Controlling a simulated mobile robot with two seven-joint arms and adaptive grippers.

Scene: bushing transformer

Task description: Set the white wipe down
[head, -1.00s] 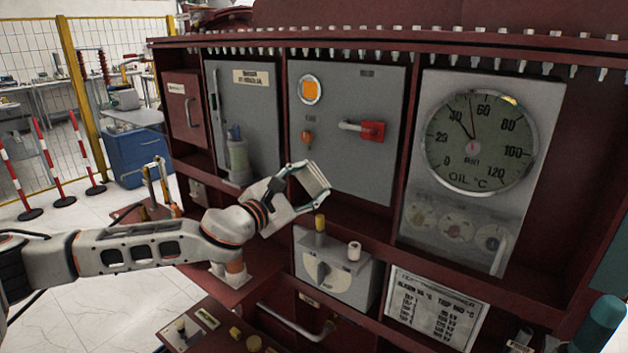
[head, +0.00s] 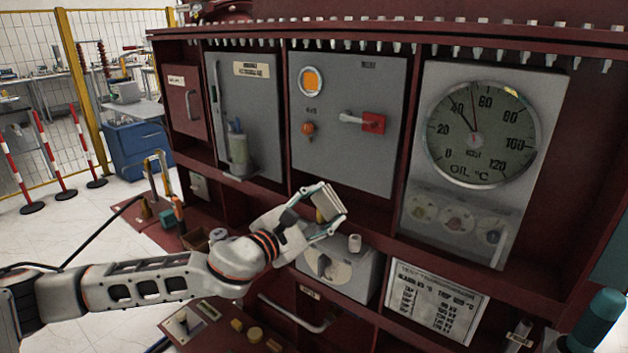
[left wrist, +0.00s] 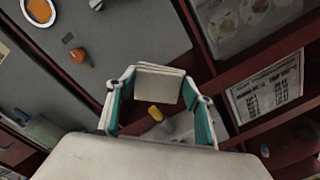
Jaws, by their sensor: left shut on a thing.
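The white wipe (head: 330,199) looks like a small folded off-white pad. My left gripper (head: 325,208) is shut on it and holds it in front of the red cabinet, just above the grey box with a dial (head: 352,272). In the left wrist view the wipe (left wrist: 158,84) sits between the fingertips (left wrist: 157,90), with the grey box and a yellow peg (left wrist: 155,113) below and behind it. My gripper covers part of the grey box in the head view. My right gripper is not in view.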

